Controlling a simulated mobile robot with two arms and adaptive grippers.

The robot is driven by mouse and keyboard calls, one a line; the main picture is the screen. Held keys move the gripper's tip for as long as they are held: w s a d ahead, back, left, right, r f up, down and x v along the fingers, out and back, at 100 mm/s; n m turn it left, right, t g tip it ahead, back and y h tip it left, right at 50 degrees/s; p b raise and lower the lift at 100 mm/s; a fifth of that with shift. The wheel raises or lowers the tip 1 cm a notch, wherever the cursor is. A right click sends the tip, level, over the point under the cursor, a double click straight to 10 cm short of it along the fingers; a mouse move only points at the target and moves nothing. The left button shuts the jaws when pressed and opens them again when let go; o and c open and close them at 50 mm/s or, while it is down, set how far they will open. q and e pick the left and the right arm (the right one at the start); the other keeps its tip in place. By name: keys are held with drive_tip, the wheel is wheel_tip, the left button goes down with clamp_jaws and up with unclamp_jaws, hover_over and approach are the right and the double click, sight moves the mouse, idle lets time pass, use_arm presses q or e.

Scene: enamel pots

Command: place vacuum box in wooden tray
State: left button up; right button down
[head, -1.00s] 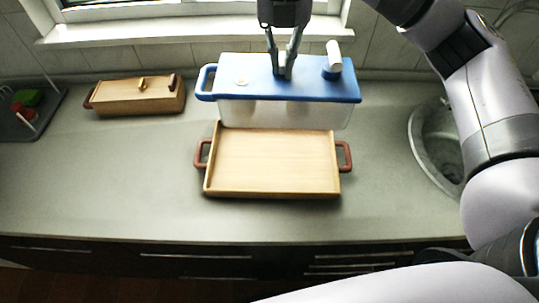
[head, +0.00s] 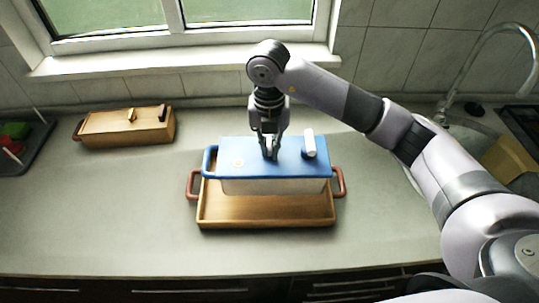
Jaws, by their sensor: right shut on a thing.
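The vacuum box has a blue lid (head: 285,160) with a white knob and a clear, whitish body below. It hangs level over the back part of the wooden tray (head: 265,211), which has reddish-brown handles at both sides. My right gripper (head: 270,152) points down and is shut on the vacuum box at the middle of its lid. The box hides the back of the tray, and I cannot tell whether its underside touches the tray floor. My left gripper is not in view.
A wooden box with a lid (head: 128,127) stands at the back left. A dark rack (head: 28,150) with small coloured items is at the far left. A sink with a faucet (head: 500,40) is at the right. The counter (head: 100,210) left of the tray is clear.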

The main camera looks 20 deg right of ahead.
sight(269, 159)
wheel_tip(269, 159, down, 4)
drive_tip(key=shift+r+p, duration=0.2)
drive_tip(key=shift+p, duration=0.3)
drive_tip(key=shift+f, duration=0.55)
drive_tip(key=c, duration=1.7)
unclamp_jaws()
drive_tip(key=shift+r, duration=0.1)
wheel_tip(269, 159, up, 11)
drive_tip(key=b, duration=0.3)
drive_tip(key=shift+f, duration=0.2)
drive_tip(key=shift+r, duration=0.65)
